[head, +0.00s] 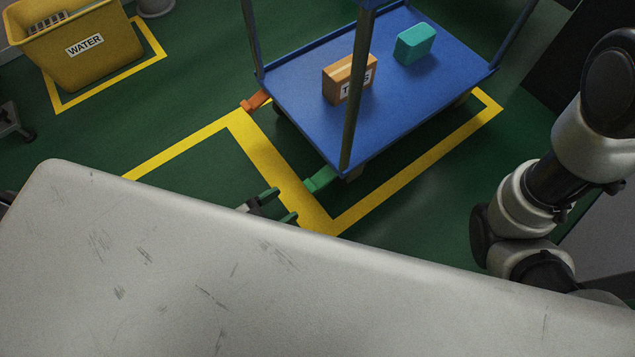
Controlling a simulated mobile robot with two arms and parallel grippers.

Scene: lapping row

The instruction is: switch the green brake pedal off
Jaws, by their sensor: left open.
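The green brake pedal (320,179) sticks out from the near lower corner of the blue cart (300,92), close above the floor. An orange pedal (256,101) sticks out at the cart's left corner. My left gripper (279,204) is open, with two green-tipped fingers apart, just to the left of and nearer than the green pedal. A gap of floor and yellow tape shows between them. The rest of the left gripper is hidden behind the pale surface in front. My right arm (545,190) shows at the right, but its gripper is not seen.
The pale scratched surface (150,260) fills the foreground. The cart has upright posts and carries an orange-brown box (338,84) and a teal box (414,44). A yellow WATER bin (90,60) stands at the upper left. Green floor with yellow tape (185,150) lies clear left of the cart.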

